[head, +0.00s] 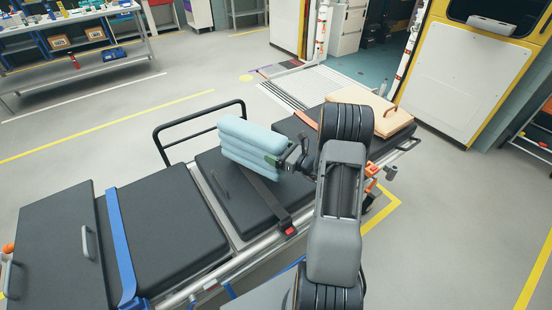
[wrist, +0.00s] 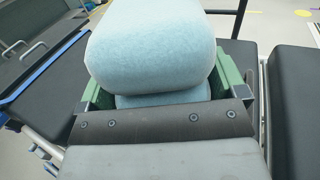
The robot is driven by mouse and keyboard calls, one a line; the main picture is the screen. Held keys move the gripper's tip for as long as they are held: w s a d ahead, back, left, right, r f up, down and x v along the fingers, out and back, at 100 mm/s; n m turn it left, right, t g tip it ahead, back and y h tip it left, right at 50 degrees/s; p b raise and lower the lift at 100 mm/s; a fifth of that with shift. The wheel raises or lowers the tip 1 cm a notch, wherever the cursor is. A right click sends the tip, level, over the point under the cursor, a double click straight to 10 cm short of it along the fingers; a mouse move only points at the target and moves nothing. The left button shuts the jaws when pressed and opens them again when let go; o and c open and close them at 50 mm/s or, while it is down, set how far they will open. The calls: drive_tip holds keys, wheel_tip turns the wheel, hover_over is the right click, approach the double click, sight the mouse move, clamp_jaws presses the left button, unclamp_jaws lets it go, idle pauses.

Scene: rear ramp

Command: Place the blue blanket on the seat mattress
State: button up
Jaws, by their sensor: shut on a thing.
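The light blue blanket (head: 250,140), folded in thick rolls, is held in my gripper (head: 276,160) over the middle section of the stretcher. It also fills the upper middle of the wrist view (wrist: 150,50), between the green fingers of my gripper (wrist: 165,95). The seat mattress (head: 232,200) is the black middle cushion, with a dark strap across it, below the blanket. I cannot tell whether the blanket's underside touches the mattress.
A black side rail (head: 200,130) stands behind the blanket. A shelf bench (head: 80,75) stands far left. Grey floor in front of the bench is free.

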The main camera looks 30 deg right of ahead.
drive_tip(key=shift+w+f, duration=0.2)
drive_tip(key=shift+f, duration=0.75)
drive_tip(key=shift+w+f, duration=0.2)
drive_tip(key=shift+f, duration=0.9)
drive_tip(key=o, duration=1.1)
drive_tip(key=shift+s+r, duration=0.1)
drive_tip(key=shift+r, duration=0.05)
drive_tip(key=b+v, duration=0.1)
drive_tip(key=v, duration=1.1)
